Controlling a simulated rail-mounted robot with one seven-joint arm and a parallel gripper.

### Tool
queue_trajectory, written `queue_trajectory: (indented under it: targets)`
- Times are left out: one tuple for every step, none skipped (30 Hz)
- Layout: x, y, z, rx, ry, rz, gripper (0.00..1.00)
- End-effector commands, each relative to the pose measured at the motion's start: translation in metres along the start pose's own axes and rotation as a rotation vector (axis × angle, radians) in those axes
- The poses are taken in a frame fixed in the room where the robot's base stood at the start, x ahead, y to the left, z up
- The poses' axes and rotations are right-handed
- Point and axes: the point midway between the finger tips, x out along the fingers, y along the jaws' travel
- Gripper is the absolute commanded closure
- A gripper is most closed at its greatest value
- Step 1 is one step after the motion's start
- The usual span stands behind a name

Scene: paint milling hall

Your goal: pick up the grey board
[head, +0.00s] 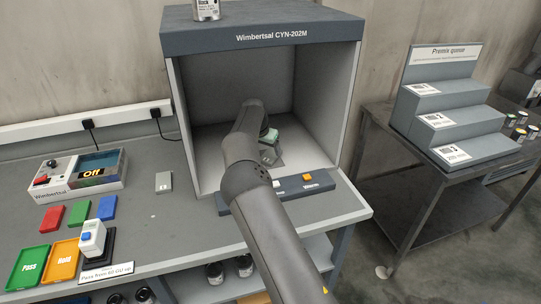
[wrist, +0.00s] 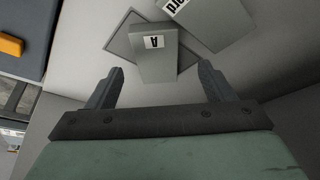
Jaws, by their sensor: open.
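Inside the grey booth (head: 330,90), a small grey board with a white label "A" (wrist: 155,62) lies over a darker grey plate (wrist: 122,40). I cannot tell from the labels alone which one is the task's grey board. My gripper (wrist: 161,68) is open and empty, its two fingers apart on either side of the near end of the "A" board. In the head view my arm hides most of the boards.
The booth's walls close in around my arm; its front strip holds an orange button (head: 308,182). On the bench left are a control box (head: 62,178), green Pass tray (head: 28,268), orange tray (head: 62,262) and coloured blocks. A stepped stand (head: 445,115) is on the right table.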

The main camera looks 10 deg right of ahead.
Motion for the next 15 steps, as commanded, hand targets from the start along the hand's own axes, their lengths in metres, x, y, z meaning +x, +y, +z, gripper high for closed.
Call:
queue_trajectory:
  targets:
    - [0.006,0.003,-0.003,0.000,-0.001,0.005,0.25]
    - [0.011,0.004,-0.004,0.000,-0.001,0.007,0.25]
    - [0.017,0.006,-0.005,0.000,-0.002,0.006,0.25]
    - [0.022,0.006,-0.005,-0.001,-0.002,0.006,0.25]
    - [0.027,0.005,-0.004,-0.001,-0.001,0.004,0.25]
    - [0.032,0.005,-0.004,-0.002,-0.001,0.004,0.25]
    - [0.034,0.005,-0.004,-0.002,0.000,0.003,0.25]
    - [0.036,0.004,-0.004,-0.002,0.000,0.002,0.25]
    - [0.039,0.004,-0.004,-0.001,0.000,0.001,0.25]
    - [0.040,0.004,-0.004,-0.001,0.000,0.001,0.25]
    - [0.041,0.004,-0.004,-0.001,0.000,0.000,0.25]
    - [0.041,0.004,-0.004,-0.001,0.000,0.000,0.25]
    - [0.041,0.004,-0.004,0.000,0.000,0.000,0.25]
    - [0.041,0.004,-0.003,0.000,0.000,0.000,0.25]
    - [0.041,0.004,-0.003,0.000,0.000,0.000,0.25]
